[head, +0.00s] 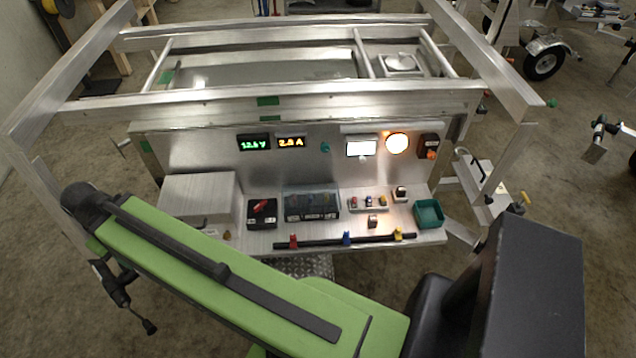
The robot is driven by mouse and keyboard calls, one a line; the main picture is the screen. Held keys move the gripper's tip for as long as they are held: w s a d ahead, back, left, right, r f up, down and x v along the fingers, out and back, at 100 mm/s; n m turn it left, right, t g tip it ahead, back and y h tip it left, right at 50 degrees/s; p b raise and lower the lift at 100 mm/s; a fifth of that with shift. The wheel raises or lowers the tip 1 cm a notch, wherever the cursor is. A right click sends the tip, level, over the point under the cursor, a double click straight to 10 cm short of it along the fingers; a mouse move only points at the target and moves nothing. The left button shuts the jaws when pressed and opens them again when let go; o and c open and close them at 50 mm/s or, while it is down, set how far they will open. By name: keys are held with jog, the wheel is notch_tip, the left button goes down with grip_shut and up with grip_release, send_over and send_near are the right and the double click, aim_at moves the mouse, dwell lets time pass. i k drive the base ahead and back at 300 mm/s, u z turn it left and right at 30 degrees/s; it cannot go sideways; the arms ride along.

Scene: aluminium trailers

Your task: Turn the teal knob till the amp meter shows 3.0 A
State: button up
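The small teal knob (325,147) sits on the upright metal panel of the bench. The amp meter (291,142) is left of it, with orange digits that look like 2.8 A. A volt meter (254,143) with green digits, about 12.6 V, is further left. My gripper (148,326) hangs low at the left, beside my green arm link and well away from the knob. It is small and dark here, and I cannot tell whether its fingers are open or shut. No gripper touches the knob.
Right of the knob are a lit white screen (361,147), a bright round lamp (397,143) and an orange switch (431,153). The shelf holds a metal box (199,198), a dark case (311,205), a green bin (429,213) and a black bar (345,241). Aluminium rails (290,104) cross above the panel.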

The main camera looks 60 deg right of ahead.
aim_at(325, 147)
jog(key=u, duration=0.6)
jog(key=k, duration=0.1)
jog(key=z, duration=2.45)
jog(key=k, duration=0.9)
jog(key=u, duration=0.1)
jog(key=i, duration=0.9)
jog(key=u, duration=0.2)
jog(key=k, duration=0.5)
jog(key=z, duration=0.4)
